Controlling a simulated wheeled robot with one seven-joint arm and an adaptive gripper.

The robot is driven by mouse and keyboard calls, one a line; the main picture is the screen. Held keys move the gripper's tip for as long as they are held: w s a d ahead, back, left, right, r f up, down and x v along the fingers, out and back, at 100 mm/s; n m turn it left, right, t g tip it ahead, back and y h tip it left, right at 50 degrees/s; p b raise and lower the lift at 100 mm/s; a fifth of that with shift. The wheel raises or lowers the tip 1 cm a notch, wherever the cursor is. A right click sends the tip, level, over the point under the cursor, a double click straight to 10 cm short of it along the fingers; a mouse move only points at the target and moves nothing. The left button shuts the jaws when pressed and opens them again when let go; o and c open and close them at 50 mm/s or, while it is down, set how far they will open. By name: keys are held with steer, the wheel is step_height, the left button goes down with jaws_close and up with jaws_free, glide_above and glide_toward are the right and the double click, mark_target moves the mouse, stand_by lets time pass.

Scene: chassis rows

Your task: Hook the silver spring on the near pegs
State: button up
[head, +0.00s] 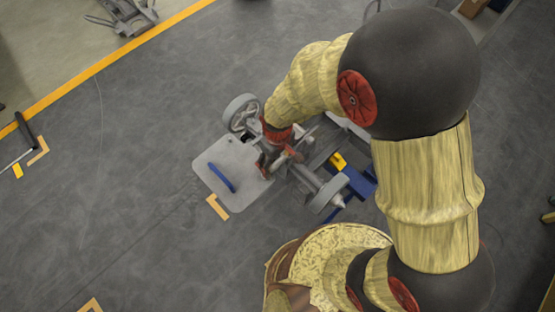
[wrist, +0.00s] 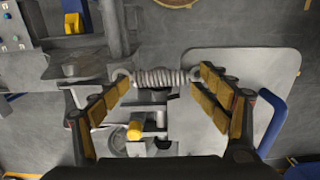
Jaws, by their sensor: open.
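The silver spring (wrist: 160,77) lies crosswise in the wrist view, with a loop at each end. My gripper (wrist: 164,75) is open, with one finger near each end of the spring. I cannot tell whether the fingers touch it. Which pegs, if any, the end loops sit on is not clear. The grey chassis (wrist: 78,66) is on the left of the wrist view, and it also shows in the head view (head: 310,176). In the head view my arm hides the spring, and my gripper is too small there to read.
A light grey plate (head: 240,158) with a blue handle (head: 222,177) lies beside the chassis. Wheels (head: 241,112) stand close around my gripper. A yellow piece (wrist: 134,130) is between the fingers, below the spring. Floor on the left of the head view is mostly clear.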

step_height(320, 180, up, 12)
stand_by(0.7)
stand_by(0.5)
steer(key=s+d+m+t+b, duration=0.2)
steer(key=d+m+b, duration=0.3)
steer(key=d+b, duration=0.6)
steer(key=s+d+f+m+t+b, duration=0.1)
steer(key=s+d+m+t+b, duration=0.2)
steer(key=d+b, duration=0.8)
steer(key=shift+s+d+m+t, duration=0.3)
steer(key=shift+s+m, duration=0.7)
steer(key=shift+s, duration=0.2)
steer(key=shift+f, duration=0.15)
